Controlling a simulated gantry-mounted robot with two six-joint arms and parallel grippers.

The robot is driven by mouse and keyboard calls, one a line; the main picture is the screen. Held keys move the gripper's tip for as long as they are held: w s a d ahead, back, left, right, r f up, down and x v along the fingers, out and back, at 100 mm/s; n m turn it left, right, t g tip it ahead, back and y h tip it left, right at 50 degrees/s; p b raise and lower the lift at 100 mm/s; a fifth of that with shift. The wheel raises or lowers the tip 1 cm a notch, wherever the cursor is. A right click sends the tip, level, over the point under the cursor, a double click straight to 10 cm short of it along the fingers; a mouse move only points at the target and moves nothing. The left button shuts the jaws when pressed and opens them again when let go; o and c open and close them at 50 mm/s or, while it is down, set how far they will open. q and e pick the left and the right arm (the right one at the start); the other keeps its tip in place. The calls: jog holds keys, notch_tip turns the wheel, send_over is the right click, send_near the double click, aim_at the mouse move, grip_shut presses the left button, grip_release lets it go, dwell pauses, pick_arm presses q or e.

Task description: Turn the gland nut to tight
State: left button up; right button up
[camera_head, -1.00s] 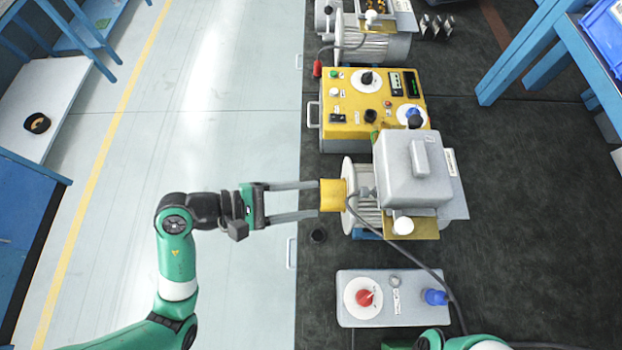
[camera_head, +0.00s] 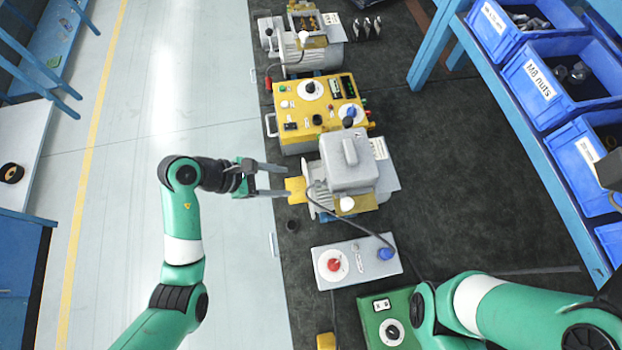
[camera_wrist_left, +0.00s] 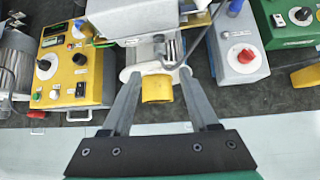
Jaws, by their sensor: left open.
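The grey motor with its terminal box (camera_head: 347,162) stands on the dark bench mat. My left gripper (camera_head: 284,182) is open at the motor's left end. In the left wrist view its fingers (camera_wrist_left: 160,80) stand on either side of the yellow shaft-end piece (camera_wrist_left: 157,89), with gaps visible. My right arm enters at lower right; its gripper does not show.
A yellow control box (camera_head: 318,112) stands behind the motor. A grey box (camera_head: 340,280) with a red knob and a green box (camera_head: 380,305) are in front. Blue bins (camera_head: 555,80) line a rack at right. The mat between motor and rack is clear.

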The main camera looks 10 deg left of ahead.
aim_at(310, 187)
pick_arm(q)
jog(key=b+x, duration=0.2)
jog(key=x, duration=0.9)
jog(key=shift+d+f+b, duration=0.1)
jog(key=shift+b, duration=0.25)
jog(key=shift+c, duration=0.2)
grip_shut()
